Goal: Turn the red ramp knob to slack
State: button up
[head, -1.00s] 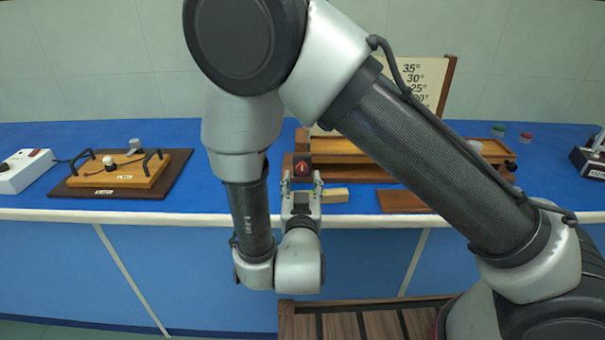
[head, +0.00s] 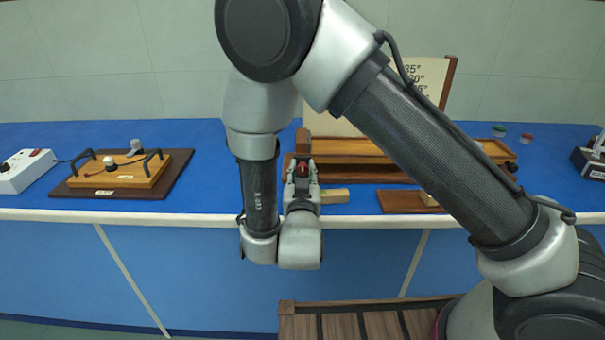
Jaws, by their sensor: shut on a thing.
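The red ramp knob (head: 303,170) is at the left front of the wooden ramp (head: 345,148) on the blue bench. Its red face shows between the fingers of my gripper (head: 302,173). My gripper is shut on the knob, reaching in from the front edge of the bench. The knob's sides are covered by the fingers, and its marking is too small to read clearly. Part of the ramp and its angle board (head: 425,75) are hidden behind my arm.
A light wooden block (head: 335,196) lies just right of my gripper. A brown board (head: 398,201) lies further right. A wooden box with black handles (head: 120,172) and a white box (head: 24,172) are at the left. Small red and green round things (head: 526,137) are at the back right.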

jog(key=shift+n, duration=0.3)
jog(key=n, duration=0.3)
jog(key=shift+a+n, duration=0.1)
jog(key=shift+n, duration=1.9)
jog(key=o, duration=1)
